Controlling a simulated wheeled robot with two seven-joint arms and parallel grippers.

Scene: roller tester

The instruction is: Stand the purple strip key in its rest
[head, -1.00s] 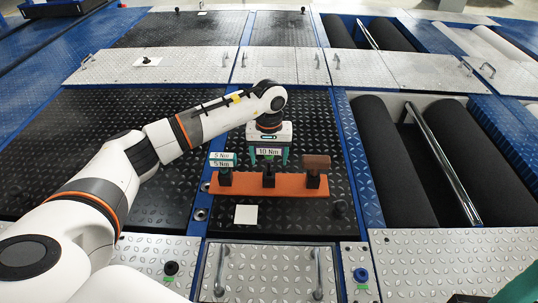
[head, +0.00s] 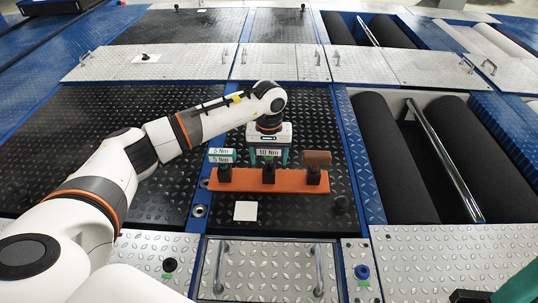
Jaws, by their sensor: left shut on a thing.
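My left gripper (head: 269,158) points down over the middle of the orange rest (head: 243,181), with teal fingers on both sides of a block with a white "10 Nm" label (head: 269,153). It is shut on this block, directly above the rest's middle black socket (head: 269,174). The block's lower end is hidden, so I cannot tell whether it touches the socket. No purple strip is clear on it. A teal key labelled "5 Nm" (head: 221,156) stands in the left socket. A brown key (head: 317,157) stands in the right one.
Black rollers (head: 392,160) lie to the right.

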